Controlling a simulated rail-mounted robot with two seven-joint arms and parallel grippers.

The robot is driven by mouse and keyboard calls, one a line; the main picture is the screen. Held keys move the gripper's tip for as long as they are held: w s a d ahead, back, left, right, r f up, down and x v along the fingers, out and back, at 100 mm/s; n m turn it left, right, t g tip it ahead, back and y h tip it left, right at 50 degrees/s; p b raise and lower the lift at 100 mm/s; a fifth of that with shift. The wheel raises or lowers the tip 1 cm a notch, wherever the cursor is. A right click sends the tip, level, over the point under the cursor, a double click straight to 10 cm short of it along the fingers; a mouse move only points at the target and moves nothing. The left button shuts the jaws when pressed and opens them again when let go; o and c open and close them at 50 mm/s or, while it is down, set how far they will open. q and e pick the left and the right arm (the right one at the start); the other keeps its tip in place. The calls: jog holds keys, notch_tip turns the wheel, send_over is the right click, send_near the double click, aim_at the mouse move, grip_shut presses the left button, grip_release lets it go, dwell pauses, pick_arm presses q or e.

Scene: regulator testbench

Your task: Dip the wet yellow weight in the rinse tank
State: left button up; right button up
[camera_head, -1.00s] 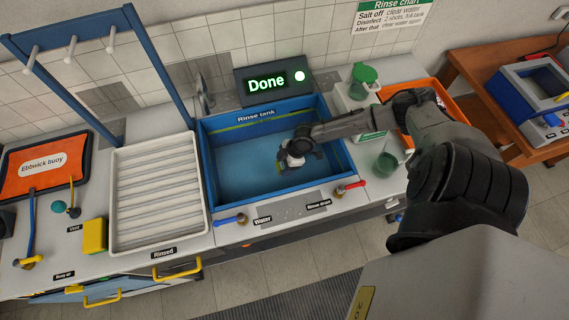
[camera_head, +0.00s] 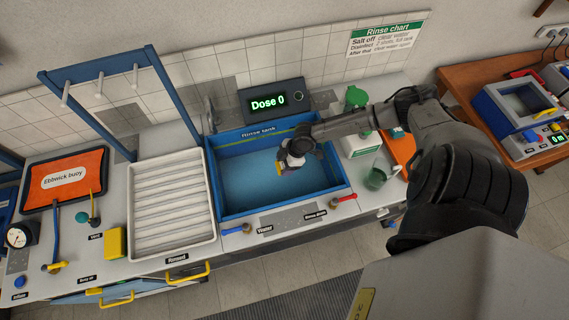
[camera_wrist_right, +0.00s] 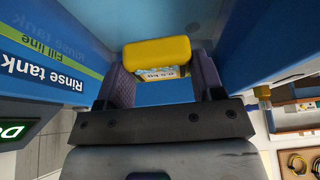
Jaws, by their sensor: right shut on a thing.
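The yellow weight (camera_wrist_right: 157,52) is held between the two fingers of my right gripper (camera_wrist_right: 160,82) in the right wrist view. A pale label shows below its yellow top. In the head view my right gripper (camera_head: 297,158) is over the opening of the blue rinse tank (camera_head: 240,208), towards its right side. Only a small yellow part of the weight (camera_head: 279,168) shows there, beside the fingers. The tank's inside looks blue; I cannot tell the water level or whether the weight touches water. My left gripper is not in view.
A white ribbed tray (camera_head: 172,252) stands left of the tank. A blue-handled valve (camera_head: 237,229) and a red-handled valve (camera_head: 343,199) sit along the front. A green cup (camera_head: 377,177) and white bottle stand right.

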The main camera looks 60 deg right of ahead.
notch_tip(320, 180, up, 7)
jog(key=p, duration=0.5)
jog(key=shift+r+p, duration=0.1)
jog(key=shift+p, duration=0.2)
notch_tip(320, 180, up, 2)
jog(key=shift+r, duration=0.15)
